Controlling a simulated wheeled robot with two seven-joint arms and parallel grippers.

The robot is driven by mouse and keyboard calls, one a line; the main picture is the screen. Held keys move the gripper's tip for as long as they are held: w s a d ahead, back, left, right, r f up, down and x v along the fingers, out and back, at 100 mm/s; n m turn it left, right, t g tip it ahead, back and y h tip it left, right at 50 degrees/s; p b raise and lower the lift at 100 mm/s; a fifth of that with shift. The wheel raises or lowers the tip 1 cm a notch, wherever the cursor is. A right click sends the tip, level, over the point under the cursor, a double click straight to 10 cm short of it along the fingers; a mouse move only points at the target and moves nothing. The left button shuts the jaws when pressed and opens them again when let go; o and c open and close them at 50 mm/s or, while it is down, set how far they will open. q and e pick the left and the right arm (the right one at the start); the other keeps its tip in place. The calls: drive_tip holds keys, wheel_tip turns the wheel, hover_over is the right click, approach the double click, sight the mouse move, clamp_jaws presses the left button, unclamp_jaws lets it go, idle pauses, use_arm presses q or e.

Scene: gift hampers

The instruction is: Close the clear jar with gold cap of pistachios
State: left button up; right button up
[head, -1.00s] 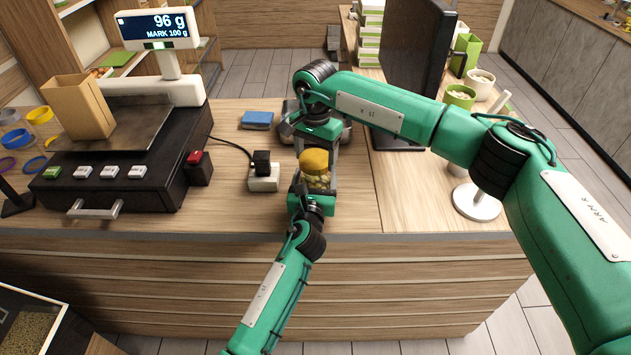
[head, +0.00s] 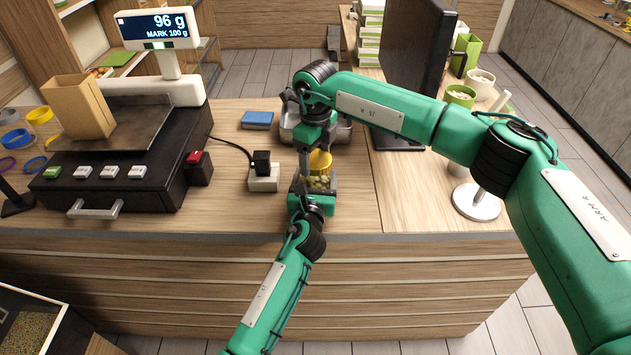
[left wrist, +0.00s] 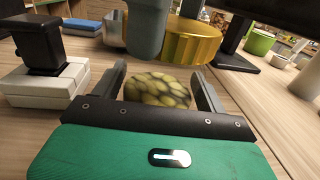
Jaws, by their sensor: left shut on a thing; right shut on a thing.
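My left gripper (head: 316,187) is shut on the jar's body from the front. My right gripper (head: 318,160) is shut on the gold cap from above and partly hides it.
A white block with a black plug (head: 263,183) is left of the jar. A blue block (head: 257,119) and a metal tray (head: 343,134) lie behind. A scale (head: 110,150) with a paper bag (head: 80,106) stands left. A monitor (head: 415,50) stands behind right.

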drive_tip(key=m, duration=1)
drive_tip(key=shift+m, duration=0.4)
drive_tip(key=o, duration=1.1)
drive_tip(key=shift+r, duration=2.25)
drive_tip(key=n, duration=0.2)
drive_tip(key=r+n, duration=0.1)
drive_tip(key=n, duration=0.1)
drive_tip(key=r+n, duration=0.1)
drive_tip(key=n, duration=0.5)
drive_tip(key=r+n, duration=0.1)
drive_tip(key=n, duration=0.2)
drive_tip(key=shift+r, duration=0.2)
